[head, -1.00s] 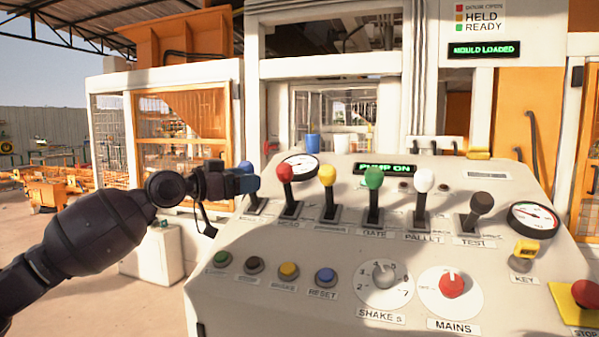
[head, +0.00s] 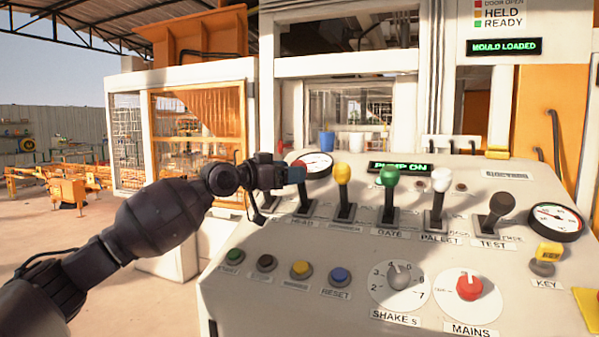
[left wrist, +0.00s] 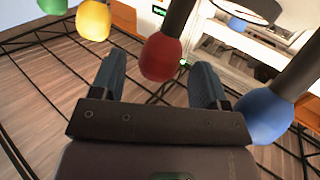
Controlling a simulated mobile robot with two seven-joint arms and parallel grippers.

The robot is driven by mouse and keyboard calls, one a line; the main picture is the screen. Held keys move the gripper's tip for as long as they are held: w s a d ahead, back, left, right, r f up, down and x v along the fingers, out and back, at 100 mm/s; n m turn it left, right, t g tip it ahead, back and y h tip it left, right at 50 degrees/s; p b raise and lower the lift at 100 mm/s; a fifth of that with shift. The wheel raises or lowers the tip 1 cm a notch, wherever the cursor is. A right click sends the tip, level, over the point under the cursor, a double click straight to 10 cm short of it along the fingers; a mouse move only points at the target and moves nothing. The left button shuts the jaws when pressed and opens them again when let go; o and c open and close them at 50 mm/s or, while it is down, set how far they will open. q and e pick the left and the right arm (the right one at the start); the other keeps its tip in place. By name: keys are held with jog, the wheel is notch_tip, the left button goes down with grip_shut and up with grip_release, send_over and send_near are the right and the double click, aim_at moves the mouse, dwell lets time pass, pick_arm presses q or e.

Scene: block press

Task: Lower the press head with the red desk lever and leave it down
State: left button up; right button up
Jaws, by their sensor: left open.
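The red lever knob (left wrist: 160,58) sits between the two spread fingers of my left gripper (left wrist: 158,82) in the left wrist view, with gaps on both sides. In the head view, my left gripper (head: 292,176) is at the red lever (head: 298,166) from the left and hides much of it. The lever stands roughly upright above its HEAD label. The gripper is open. The blue knob (left wrist: 265,115) is close beside the right finger in the wrist view. My right gripper is not in view. I cannot make out the press head.
The yellow (head: 343,174), green (head: 389,177) and white (head: 441,180) levers stand in a row to the right. Push buttons and dials are on the front of the desk (head: 240,300). A display (head: 399,167) reads PUMP ON; another (head: 504,46) reads MOULD LOADED.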

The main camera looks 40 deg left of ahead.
pick_arm(q)
jog(key=shift+x, duration=1.6)
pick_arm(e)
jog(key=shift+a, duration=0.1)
pick_arm(q)
jog(key=shift+c, duration=0.5)
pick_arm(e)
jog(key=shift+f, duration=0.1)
